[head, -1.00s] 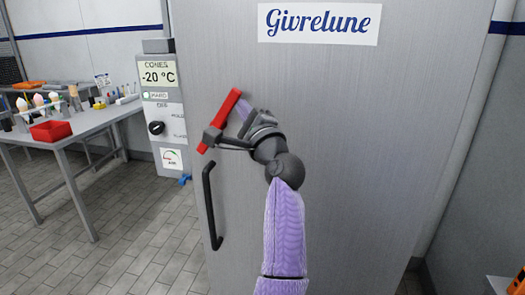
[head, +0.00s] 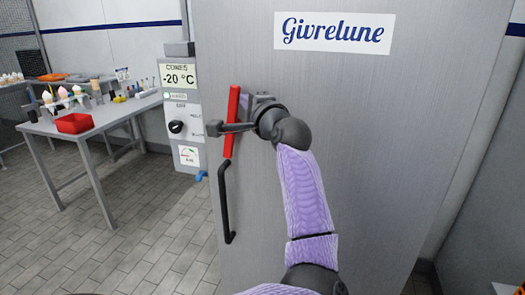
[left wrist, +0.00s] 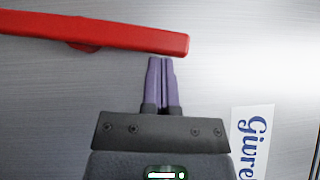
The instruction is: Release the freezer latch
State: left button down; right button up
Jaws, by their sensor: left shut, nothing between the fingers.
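The red latch lever (head: 233,105) stands nearly upright on the left part of the grey freezer door (head: 340,190). In the left wrist view the red lever (left wrist: 100,30) runs across the top, with its end just ahead of the fingertips. My left gripper (head: 243,104) is beside the lever's upper part, on its right. Its purple fingers (left wrist: 160,62) are pressed together with nothing between them. The tips are at or very near the lever's edge; I cannot tell if they touch. A dark part of my arm hides some of the lever's lower half. My right gripper is out of view.
A black door handle (head: 224,205) is below the lever. A control box (head: 182,110) reading -20 °C stands left of the door. Further left, a table (head: 105,125) holds cones and a red tray (head: 73,123). The tiled floor between is clear.

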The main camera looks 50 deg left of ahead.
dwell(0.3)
pick_arm(q)
jog(key=b+v, duration=0.1)
jog(key=v, duration=0.8)
jog(key=shift+d, duration=0.45)
jog(key=shift+f, duration=0.1)
